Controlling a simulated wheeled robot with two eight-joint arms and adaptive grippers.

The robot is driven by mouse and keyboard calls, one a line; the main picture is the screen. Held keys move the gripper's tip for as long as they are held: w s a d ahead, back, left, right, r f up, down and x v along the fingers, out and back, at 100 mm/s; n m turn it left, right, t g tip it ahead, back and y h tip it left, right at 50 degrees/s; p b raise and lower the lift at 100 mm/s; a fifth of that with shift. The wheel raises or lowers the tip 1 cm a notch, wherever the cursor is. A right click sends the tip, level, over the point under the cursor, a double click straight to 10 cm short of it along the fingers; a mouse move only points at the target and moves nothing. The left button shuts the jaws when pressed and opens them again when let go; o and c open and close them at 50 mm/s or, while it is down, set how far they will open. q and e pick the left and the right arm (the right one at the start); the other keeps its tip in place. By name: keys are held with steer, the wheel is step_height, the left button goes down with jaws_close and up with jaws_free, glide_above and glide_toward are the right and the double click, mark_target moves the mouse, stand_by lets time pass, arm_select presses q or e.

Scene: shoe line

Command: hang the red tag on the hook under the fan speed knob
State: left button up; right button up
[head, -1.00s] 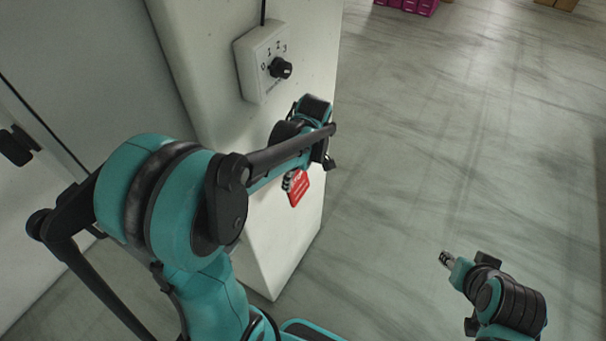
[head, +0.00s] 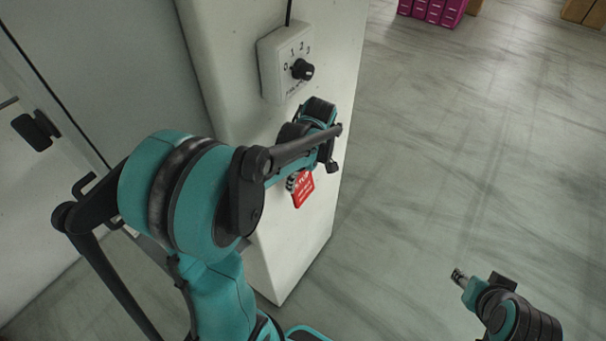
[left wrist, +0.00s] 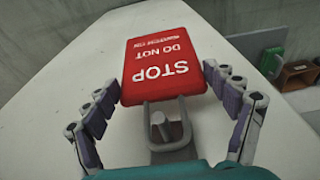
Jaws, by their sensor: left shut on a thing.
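The red tag (head: 304,192) hangs below the end of my left arm in the head view, in front of the white pillar. My left gripper (left wrist: 163,88) is shut on the tag (left wrist: 162,60), whose "STOP DO NOT" lettering is upside down in the left wrist view. A grey U-shaped loop shows at the tag's near edge. The fan speed knob (head: 303,69) is black, on a white box numbered 0 to 3, above my left gripper.
The white pillar (head: 290,250) stands close to my left arm. A cable runs up from the knob box. The floor (head: 430,150) right of the pillar is clear. Magenta boxes (head: 432,11) stand far back. A door with a black handle (head: 36,131) is at left.

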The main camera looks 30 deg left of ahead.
stand_by(0.3)
arm_select(q)
steer(key=o, duration=1)
steer(key=shift+o, duration=0.2)
steer(key=shift+r, duration=0.1)
step_height(320, 180, up, 12)
steer(key=d, duration=0.2)
steer(key=s+d+f+m+t+b, duration=0.2)
steer(key=f+m+b, duration=0.3)
steer(key=f+b, duration=0.3)
steer(key=s+d+f+m+t+h+b, duration=0.1)
steer(key=s+d+f+m+b, duration=0.3)
steer(key=f+b, duration=0.4)
steer(key=s+d+f+m+t+h+b, duration=0.1)
steer(key=s+d+f+m+t+b, duration=0.2)
steer(key=f+m+b, duration=0.5)
step_height(320, 180, down, 6)
steer(key=shift+s+d+t+b, duration=0.25)
steer(key=shift+s+t+b, duration=0.25)
steer(key=shift+s, duration=0.6)
